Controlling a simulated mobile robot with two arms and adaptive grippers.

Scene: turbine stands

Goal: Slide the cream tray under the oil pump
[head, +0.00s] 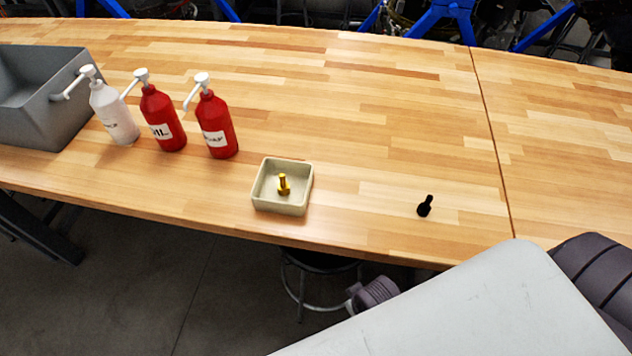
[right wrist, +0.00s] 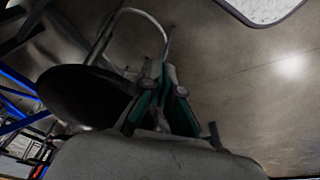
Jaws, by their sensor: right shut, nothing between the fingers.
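The cream tray (head: 260,202) sits near the table's front edge in the head view, with a gold bolt (head: 284,185) standing in it. The oil pump (head: 163,120) is a red bottle with a white pump top and a label reading partly "IL". It stands upright on the table, left of and behind the tray, apart from it. My right gripper (right wrist: 166,82) shows in the right wrist view, shut and empty, with a dark stool behind it. It is away from the tray and the pump. My left gripper is in neither view.
A white pump bottle (head: 115,115) and another red pump bottle (head: 217,128) flank the oil pump closely. A grey bin (head: 60,118) stands at the far left. A black bolt (head: 425,207) lies right of the tray. A stool (head: 320,262) is under the front edge.

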